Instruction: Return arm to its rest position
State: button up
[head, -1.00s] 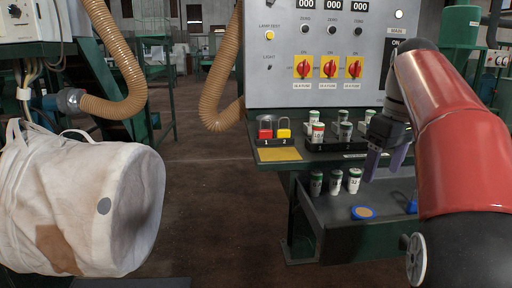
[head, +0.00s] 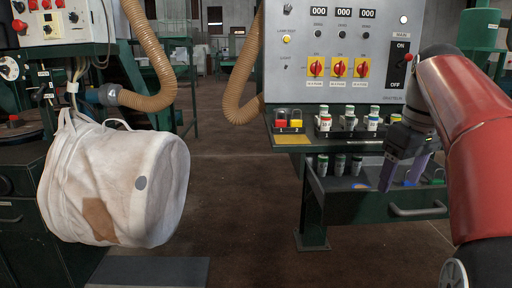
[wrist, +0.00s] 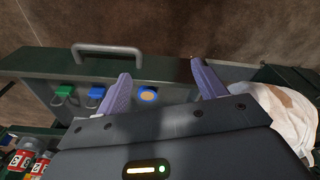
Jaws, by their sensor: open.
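My gripper (head: 402,172) is at the right in the head view, on my red arm, with its purple fingers pointing down in front of the open drawer (head: 345,203) under the control panel. In the wrist view my gripper (wrist: 160,76) has its two fingers spread wide apart with nothing held between them. Beyond the fingers are the drawer's floor and a round blue and orange item (wrist: 149,95). In the head view the fingers partly hide the drawer's contents.
A white bulk bag (head: 110,190) hangs at left. The grey control panel (head: 320,95) stands above a shelf with padlocks (head: 288,122) and several canisters (head: 348,120). The drawer's handle (head: 418,210) juts out front. Open brown floor (head: 240,200) lies between bag and panel.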

jog(key=s+a+f+m+t, duration=0.2)
jog(key=s+a+f, duration=0.4)
jog(key=s+f, duration=0.3)
jog(key=s+a+f+m+t, duration=0.2)
jog(key=s+a+f, duration=0.5)
jog(key=s+f, duration=0.2)
notch_tip(320, 180, down, 2)
jog(key=shift+f, duration=0.2)
